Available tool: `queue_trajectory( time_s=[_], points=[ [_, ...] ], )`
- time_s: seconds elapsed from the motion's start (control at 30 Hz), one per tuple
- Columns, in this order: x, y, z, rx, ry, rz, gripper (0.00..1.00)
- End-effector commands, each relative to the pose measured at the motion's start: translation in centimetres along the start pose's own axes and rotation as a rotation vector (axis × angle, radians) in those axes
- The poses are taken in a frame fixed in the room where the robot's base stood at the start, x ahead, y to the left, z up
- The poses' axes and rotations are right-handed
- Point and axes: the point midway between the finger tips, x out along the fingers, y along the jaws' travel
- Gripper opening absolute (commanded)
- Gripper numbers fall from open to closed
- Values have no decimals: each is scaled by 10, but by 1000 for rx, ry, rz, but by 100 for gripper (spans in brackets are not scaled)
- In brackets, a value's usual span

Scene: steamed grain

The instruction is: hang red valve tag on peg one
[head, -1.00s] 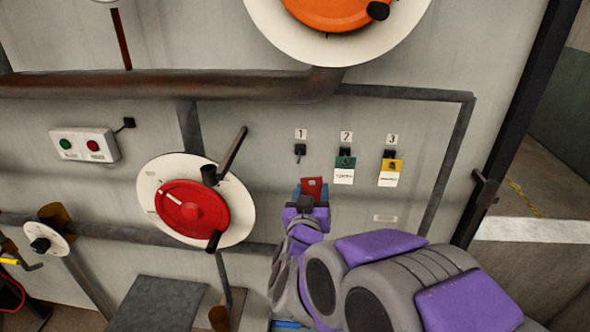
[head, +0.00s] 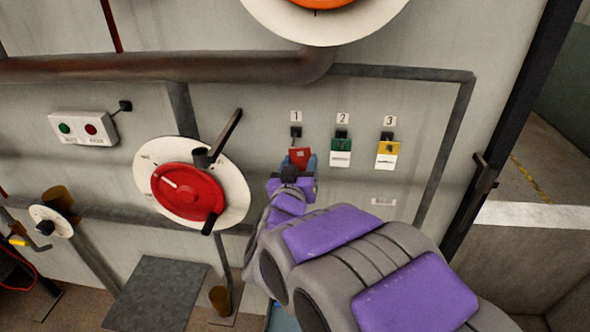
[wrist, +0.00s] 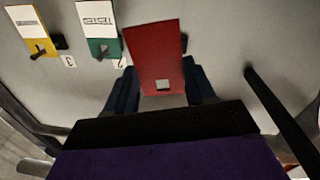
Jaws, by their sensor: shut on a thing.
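The red valve tag (head: 299,156) is held in my gripper (head: 300,164), just below peg one (head: 296,131) under the label 1. The peg is bare in the head view. In the wrist view the red tag (wrist: 153,50) stands between the two blue fingers of my gripper (wrist: 162,90), with a small square hole in its near end. A dark bit of what looks like peg one (wrist: 184,42) shows at the tag's right edge. Whether the tag touches the peg or wall, I cannot tell.
A green tag (head: 341,146) hangs on peg two and a yellow tag (head: 388,149) on peg three, to the right. A red handwheel (head: 187,192) with a black lever (head: 225,135) stands out at left. A pipe (head: 180,68) runs above the pegs.

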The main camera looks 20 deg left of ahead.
Motion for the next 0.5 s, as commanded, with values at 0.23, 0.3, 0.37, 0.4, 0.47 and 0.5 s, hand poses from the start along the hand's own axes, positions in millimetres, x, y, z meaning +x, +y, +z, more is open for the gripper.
queue_trajectory(
  time_s=[0.23, 0.3, 0.37, 0.4, 0.47, 0.5],
  points=[
    [16, -13, 3, -8, 2, -1, 24],
    [19, -11, 3, -6, 2, 0, 24],
    [22, -9, 3, -4, 2, 0, 24],
    [24, -8, 3, -4, 2, 0, 24],
    [26, -4, 4, -1, 1, 0, 24],
    [28, -2, 4, 1, 1, 0, 24]
  ],
)
